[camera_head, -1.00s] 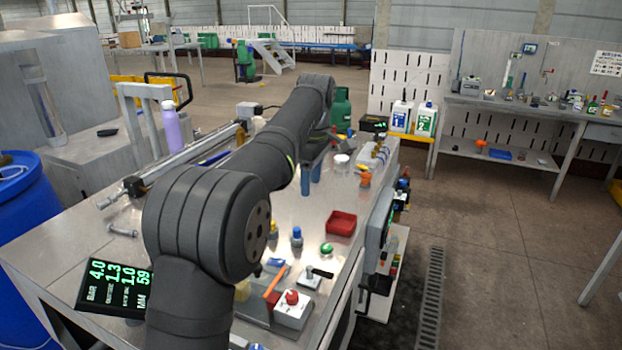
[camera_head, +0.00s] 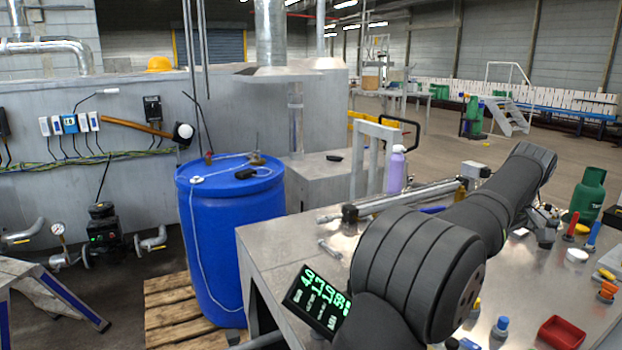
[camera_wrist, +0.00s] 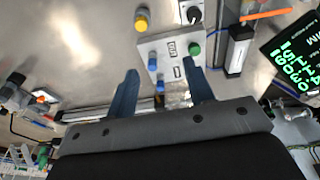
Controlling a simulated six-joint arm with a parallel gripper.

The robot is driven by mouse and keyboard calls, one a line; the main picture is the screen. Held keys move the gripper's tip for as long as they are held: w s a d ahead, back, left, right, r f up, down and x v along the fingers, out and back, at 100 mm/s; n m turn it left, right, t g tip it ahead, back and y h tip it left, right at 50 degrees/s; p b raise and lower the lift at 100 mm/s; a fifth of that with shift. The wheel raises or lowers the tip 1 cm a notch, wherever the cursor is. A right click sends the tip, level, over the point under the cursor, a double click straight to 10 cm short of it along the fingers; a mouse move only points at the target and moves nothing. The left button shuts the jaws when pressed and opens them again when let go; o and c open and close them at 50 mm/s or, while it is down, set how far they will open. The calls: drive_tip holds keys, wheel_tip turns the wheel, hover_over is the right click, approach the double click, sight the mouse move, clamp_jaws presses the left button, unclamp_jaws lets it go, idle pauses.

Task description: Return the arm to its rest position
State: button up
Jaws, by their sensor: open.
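My gripper (camera_wrist: 160,69) shows in the wrist view with its two blue fingers apart and nothing between them. In the head view my dark arm rises from the bottom and reaches over the metal bench (camera_head: 290,255) to the upper right. I cannot make out the fingers clearly there.
A blue drum (camera_head: 235,240) stands on a wooden pallet (camera_head: 165,310) left of the bench. A purple bottle (camera_head: 396,170), a green gas cylinder (camera_head: 588,195), a red tray (camera_head: 562,333) and a lit display (camera_head: 318,298) are near my arm.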

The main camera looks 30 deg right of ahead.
drive_tip(key=w+a+t, duration=0.1)
drive_tip(key=w+a, duration=0.3)
drive_tip(key=w, duration=0.5)
drive_tip(key=shift+a+r+t, duration=0.3)
drive_tip(key=shift+a+r, duration=0.05)
drive_tip(key=shift+r, duration=0.1)
